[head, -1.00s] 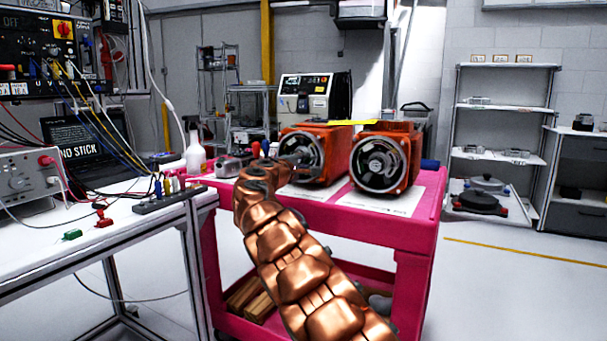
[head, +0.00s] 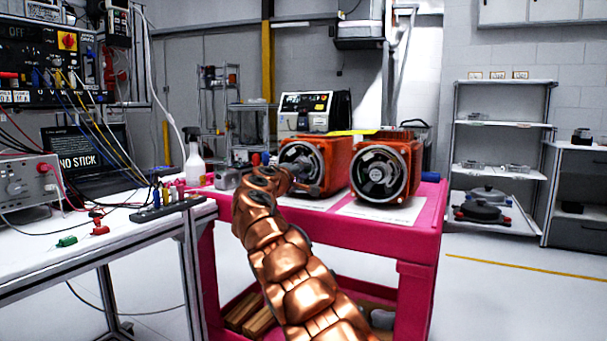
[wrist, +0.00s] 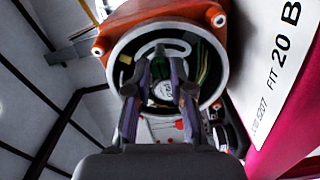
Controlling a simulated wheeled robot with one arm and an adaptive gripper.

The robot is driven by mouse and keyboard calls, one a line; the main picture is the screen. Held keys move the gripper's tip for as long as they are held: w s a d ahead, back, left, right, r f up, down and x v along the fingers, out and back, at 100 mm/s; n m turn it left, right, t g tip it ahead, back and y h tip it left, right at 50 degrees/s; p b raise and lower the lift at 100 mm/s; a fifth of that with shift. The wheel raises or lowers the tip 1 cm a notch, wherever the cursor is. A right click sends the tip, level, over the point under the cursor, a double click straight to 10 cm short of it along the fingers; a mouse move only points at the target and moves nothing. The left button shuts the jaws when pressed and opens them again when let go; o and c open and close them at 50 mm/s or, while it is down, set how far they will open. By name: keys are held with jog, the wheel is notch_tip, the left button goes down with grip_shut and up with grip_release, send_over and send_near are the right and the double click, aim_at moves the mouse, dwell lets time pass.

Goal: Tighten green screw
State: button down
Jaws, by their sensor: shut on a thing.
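Two orange servo housings with round open ends stand side by side on the pink cart (head: 428,225). In the head view my copper arm reaches to the left housing (head: 337,160), with my gripper (head: 304,181) at its open end. The right housing (head: 407,165) stands apart from it. In the wrist view the left housing's grey ring (wrist: 117,62) surrounds my gripper's fingertips (wrist: 161,88). The green screw (wrist: 160,68) shows between the fingertips, inside the ring. My gripper is shut on it, and the fingers partly hide it.
White paper sheets (head: 372,213) lie under the housings; one in the wrist view reads "FIT 20 B" (wrist: 285,45). The floor to the right is clear.

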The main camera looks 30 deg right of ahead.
jog(key=c, duration=1)
grip_release()
jog(key=shift+v, duration=6)
